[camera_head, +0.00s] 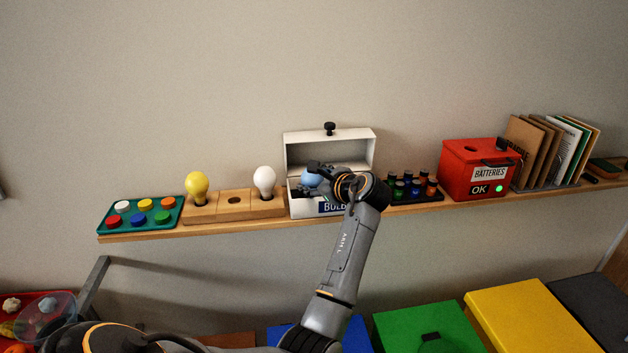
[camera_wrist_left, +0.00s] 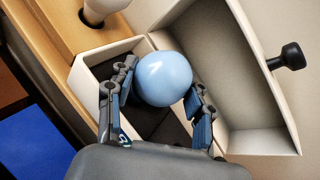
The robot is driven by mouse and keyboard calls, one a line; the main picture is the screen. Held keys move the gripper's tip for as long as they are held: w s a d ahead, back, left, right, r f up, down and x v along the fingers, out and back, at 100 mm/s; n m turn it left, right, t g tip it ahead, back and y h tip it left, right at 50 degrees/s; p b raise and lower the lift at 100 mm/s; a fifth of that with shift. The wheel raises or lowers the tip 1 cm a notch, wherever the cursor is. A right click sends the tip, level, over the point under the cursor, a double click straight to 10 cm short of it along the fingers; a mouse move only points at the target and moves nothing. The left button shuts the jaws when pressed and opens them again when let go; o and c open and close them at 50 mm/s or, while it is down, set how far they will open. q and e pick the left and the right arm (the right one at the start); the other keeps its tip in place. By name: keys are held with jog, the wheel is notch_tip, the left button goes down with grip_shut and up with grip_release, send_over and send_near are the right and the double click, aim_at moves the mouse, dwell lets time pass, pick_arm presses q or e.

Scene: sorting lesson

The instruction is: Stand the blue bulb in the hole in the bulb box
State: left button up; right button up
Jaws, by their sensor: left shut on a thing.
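The white bulb box (camera_head: 303,208) stands on the shelf with its lid (camera_head: 300,153) raised at the back. The box wall also shows in the left wrist view (camera_wrist_left: 84,84). My left gripper (camera_head: 322,172) is at the box opening, shut on the round light-blue bulb (camera_head: 311,180). In the left wrist view, the blue bulb (camera_wrist_left: 164,78) sits between the two fingers, above the dark inside of the box. The bulb's lower end and the hole are hidden, so I cannot tell whether it is in the hole. My right gripper is not in view.
Left of the box, a wooden block (camera_head: 218,212) holds a yellow bulb (camera_head: 197,185) and a white bulb (camera_head: 265,180), with an empty hole between. Small dark bottles (camera_head: 414,188) and a red batteries box (camera_head: 460,178) stand to the right. The lid knob (camera_wrist_left: 289,57) sticks out.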

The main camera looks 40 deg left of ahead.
pick_arm(q)
jog(key=p, duration=0.3)
dwell(5.5)
dwell(0.5)
jog(key=o, duration=0.5)
jog(key=shift+c, duration=0.2)
jog(key=shift+o, duration=0.5)
jog(key=o, duration=0.5)
jog(key=shift+f, duration=0.1)
jog(key=shift+c, duration=0.2)
jog(key=shift+f, duration=0.1)
